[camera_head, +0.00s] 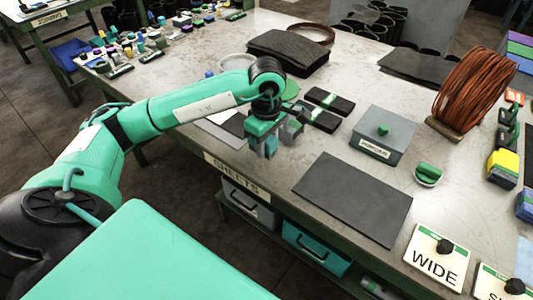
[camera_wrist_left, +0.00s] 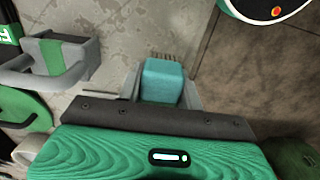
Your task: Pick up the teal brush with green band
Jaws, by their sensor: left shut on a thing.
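My left gripper (camera_head: 268,148) is over the front edge of the workbench, near its middle. In the left wrist view the gripper (camera_wrist_left: 163,88) is shut on the teal brush (camera_wrist_left: 163,80), a teal block with short dark bristles at its far end. The fingers stand on both sides of the block. In the head view the brush is mostly hidden by the gripper. My right gripper is not in view.
A grey lidded box (camera_head: 383,137), a dark mat (camera_head: 352,198) and dark blocks with green bands (camera_head: 328,100) are to the right of the gripper. A coil of brown cable (camera_head: 475,88) stands farther right. Small jars and tools crowd the far left.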

